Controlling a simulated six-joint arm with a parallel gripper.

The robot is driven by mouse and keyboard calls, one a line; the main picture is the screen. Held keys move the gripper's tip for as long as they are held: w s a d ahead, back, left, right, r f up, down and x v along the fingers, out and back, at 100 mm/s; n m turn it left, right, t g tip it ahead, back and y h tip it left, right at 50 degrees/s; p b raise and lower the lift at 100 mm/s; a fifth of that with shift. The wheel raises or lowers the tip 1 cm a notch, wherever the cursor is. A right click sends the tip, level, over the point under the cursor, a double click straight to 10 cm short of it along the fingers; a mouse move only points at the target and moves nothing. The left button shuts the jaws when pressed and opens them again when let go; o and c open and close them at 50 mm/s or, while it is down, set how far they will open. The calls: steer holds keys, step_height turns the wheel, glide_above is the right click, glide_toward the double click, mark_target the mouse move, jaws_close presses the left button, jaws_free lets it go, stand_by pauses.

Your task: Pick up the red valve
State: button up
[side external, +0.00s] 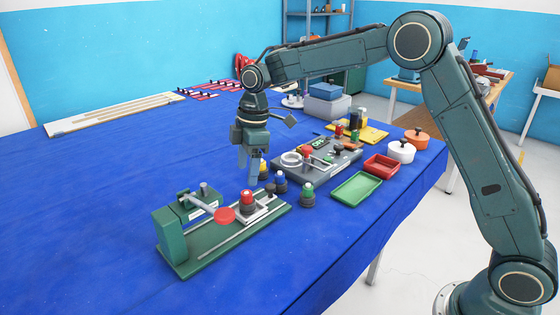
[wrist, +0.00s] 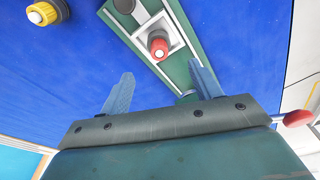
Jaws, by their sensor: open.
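The red valve (side external: 247,200), with a red cap on a dark base, stands upright in a light square holder on the green fixture (side external: 215,248). In the wrist view the red valve (wrist: 158,45) lies ahead of the fingertips, roughly in line with the gap between them. My gripper (side external: 250,178) points down above the table, close behind the red valve and apart from it. In the wrist view my gripper (wrist: 162,82) has its two blue-grey fingers spread with nothing between them.
A blue-capped valve (side external: 280,181), a green-capped valve (side external: 308,195) and a yellow-capped valve (wrist: 44,12) stand nearby. The fixture's clamp lever ends in a red disc (side external: 224,215) beside the red valve. A green tray (side external: 356,191) lies right; open blue cloth is left.

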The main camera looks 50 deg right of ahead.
mark_target(246, 193)
steer(key=shift+w+a+f, duration=0.1)
steer(key=shift+a+f, duration=0.1)
steer(key=shift+f, duration=1.65)
steer(key=shift+w+a+f, duration=0.1)
steer(key=shift+a+f, duration=0.05)
steer(key=shift+f, duration=1.15)
steer(key=shift+a+f, duration=0.15)
steer(key=shift+f, duration=1.15)
steer(key=c, duration=1.2)
steer(key=shift+o, duration=0.2)
steer(key=shift+r, duration=0.1)
steer(key=shift+r, duration=4.95)
